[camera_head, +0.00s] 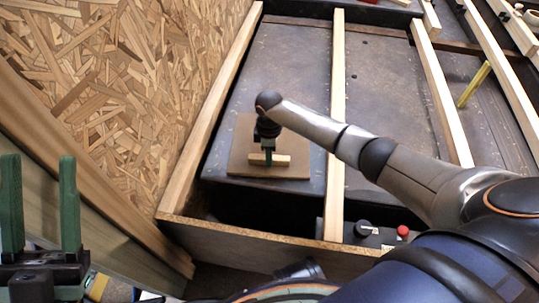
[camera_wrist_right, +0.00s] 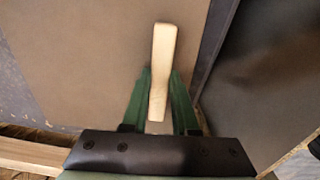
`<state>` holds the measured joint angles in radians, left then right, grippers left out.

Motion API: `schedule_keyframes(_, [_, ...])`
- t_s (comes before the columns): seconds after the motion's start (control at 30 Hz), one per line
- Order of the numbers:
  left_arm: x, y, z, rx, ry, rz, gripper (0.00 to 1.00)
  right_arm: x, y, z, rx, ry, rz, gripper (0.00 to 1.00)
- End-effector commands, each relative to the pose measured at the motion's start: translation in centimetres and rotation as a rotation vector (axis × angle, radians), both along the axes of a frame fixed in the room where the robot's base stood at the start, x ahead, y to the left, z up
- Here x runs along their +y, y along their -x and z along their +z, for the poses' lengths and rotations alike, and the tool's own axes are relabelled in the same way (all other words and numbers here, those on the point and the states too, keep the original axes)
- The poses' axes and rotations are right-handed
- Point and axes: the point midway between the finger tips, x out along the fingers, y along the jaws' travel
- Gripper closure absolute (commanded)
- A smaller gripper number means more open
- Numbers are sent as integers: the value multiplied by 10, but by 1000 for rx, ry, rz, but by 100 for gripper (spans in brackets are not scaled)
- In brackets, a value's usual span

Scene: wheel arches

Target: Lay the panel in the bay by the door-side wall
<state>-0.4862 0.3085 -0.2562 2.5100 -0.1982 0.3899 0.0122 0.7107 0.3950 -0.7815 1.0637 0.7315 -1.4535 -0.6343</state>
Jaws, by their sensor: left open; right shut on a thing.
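The panel (camera_head: 242,145) is a flat brown board with a pale wooden grip bar (camera_head: 283,160). It is over the dark floor of the bay (camera_head: 290,60) between the chipboard wall's batten and the middle batten. I cannot tell whether it touches the floor. My right gripper (camera_head: 268,158) points down with its fingers on either side of the bar. The right wrist view shows the bar (camera_wrist_right: 163,50) between the green fingers (camera_wrist_right: 160,90), with the panel (camera_wrist_right: 80,50) beneath. My left gripper (camera_head: 40,160) is open and empty at the left edge.
The chipboard wall (camera_head: 130,70) bounds the bay on the left, and the pale batten (camera_head: 337,70) on the right. A chipboard edge board (camera_head: 260,240) closes the front. A red button (camera_head: 402,231) and a yellow stick (camera_head: 474,84) lie further right. The bay's far part is clear.

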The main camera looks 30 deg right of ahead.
Motion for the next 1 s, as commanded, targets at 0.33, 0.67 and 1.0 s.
schedule_keyframes(0.33, [1, 0, 1, -1, 3, 2, 50, 0, -1, 1, -2, 0, 0, 45])
schedule_keyframes(0.67, [1, 0, 2, -1, 3, 3, 50, 0, 1, 0, 4, 0, -1, 38])
schedule_keyframes(1.0, [4, 1, 39, -5, 17, -9, 50, 0, 0, 61, -3, -1, 0, 38])
